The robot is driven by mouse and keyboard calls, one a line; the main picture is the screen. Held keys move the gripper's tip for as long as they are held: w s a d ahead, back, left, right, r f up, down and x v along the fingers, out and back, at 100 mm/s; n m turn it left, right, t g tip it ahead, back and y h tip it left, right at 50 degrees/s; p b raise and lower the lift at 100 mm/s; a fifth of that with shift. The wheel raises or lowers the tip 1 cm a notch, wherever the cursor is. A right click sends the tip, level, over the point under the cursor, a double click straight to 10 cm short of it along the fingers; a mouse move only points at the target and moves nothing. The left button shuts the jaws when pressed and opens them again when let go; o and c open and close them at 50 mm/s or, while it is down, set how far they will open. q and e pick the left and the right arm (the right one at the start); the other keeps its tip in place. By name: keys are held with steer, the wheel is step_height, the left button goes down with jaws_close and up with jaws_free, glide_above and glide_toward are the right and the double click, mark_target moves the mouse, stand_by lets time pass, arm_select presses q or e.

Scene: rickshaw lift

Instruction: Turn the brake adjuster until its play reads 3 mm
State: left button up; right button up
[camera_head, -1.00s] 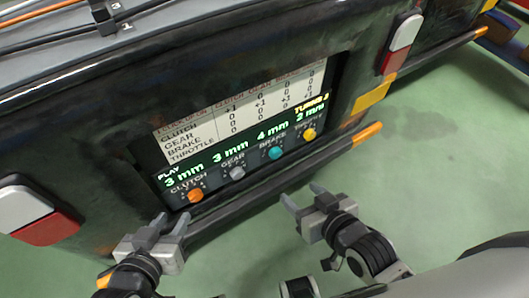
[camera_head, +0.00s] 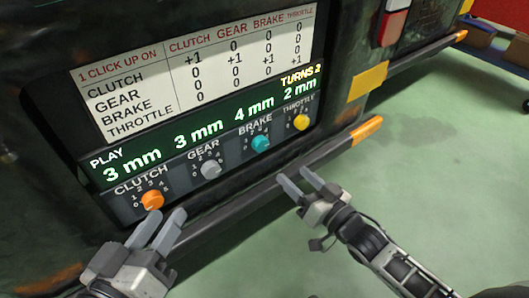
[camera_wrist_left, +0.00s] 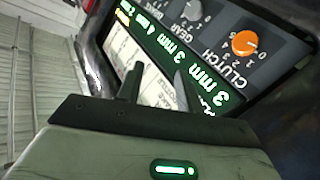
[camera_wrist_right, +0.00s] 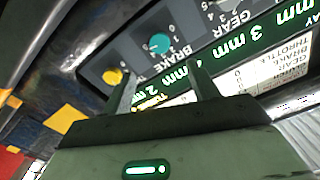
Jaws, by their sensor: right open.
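The teal brake adjuster knob (camera_head: 260,143) sits on the panel under the BRAKE label. The green display (camera_head: 205,125) above it reads 4 mm for brake, 3 mm clutch, 3 mm gear, 2 mm throttle, and "TURNS 2". The teal knob also shows in the right wrist view (camera_wrist_right: 160,43). My right gripper (camera_head: 296,180) is open and empty, below and right of the brake knob and apart from it. My left gripper (camera_head: 160,229) has its fingers apart with nothing between them, just below the orange clutch knob (camera_head: 152,199).
A grey gear knob (camera_head: 211,168) and a yellow throttle knob (camera_head: 301,122) flank the brake knob. A white chart (camera_head: 200,65) is above the display. A dark bumper bar (camera_head: 255,203) with an orange end runs below the panel. Green floor at right is clear.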

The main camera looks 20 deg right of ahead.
steer(key=b, duration=0.2)
glide_toward(263, 146)
steer(key=x, duration=0.3)
steer(key=b+x, duration=0.2)
steer(key=x, duration=0.3)
steer(key=shift+w+f, duration=0.1)
steer(key=shift+w, duration=0.05)
steer(key=shift+w+a, duration=0.25)
steer(key=shift+w, duration=0.25)
arm_select(q)
steer(key=r+t, duration=0.1)
steer(key=w+r+m+t+h, duration=0.1)
steer(key=r, duration=0.1)
steer(key=w+r+m+t+h, duration=0.1)
steer(key=r, duration=0.1)
steer(key=shift+w+a+t, duration=0.1)
steer(key=shift+a+t, duration=0.15)
steer(key=shift+t, duration=0.05)
arm_select(e)
steer(key=c, duration=1)
